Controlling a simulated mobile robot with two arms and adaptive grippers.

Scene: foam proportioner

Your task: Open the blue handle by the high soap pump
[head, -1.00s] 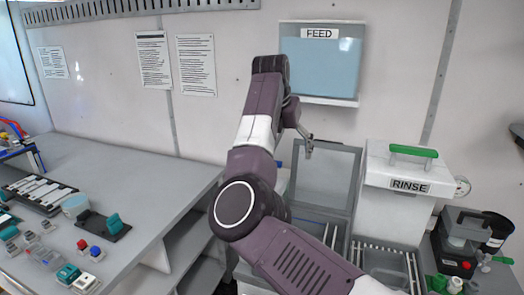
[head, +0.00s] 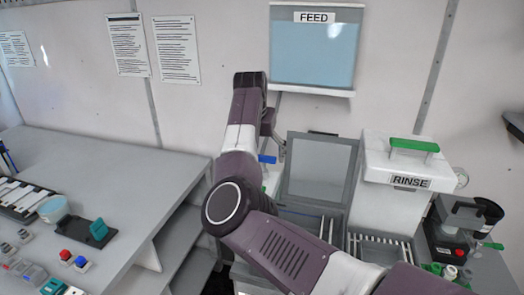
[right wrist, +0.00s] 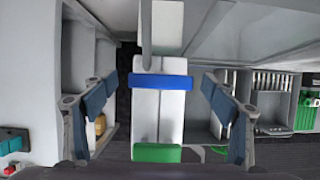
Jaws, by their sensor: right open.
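The blue handle (head: 267,158) shows as a small blue bar just right of my right forearm, low beside the grey frame. In the right wrist view the blue handle (right wrist: 160,82) lies across a white body (right wrist: 158,115), centred between my two fingers. My right gripper (right wrist: 160,90) is open, with one finger on each side of the handle and a gap on both sides. In the head view my right gripper (head: 275,132) is small and partly hidden by its arm, near the handle. I cannot make out the soap pump. My left gripper is not in view.
A green handle (right wrist: 157,153) sits below the blue one in the wrist view. A white RINSE box (head: 400,165) and a grey open lid (head: 318,170) stand to the right. A grey desk (head: 110,175) is at left. The FEED panel (head: 312,55) hangs above.

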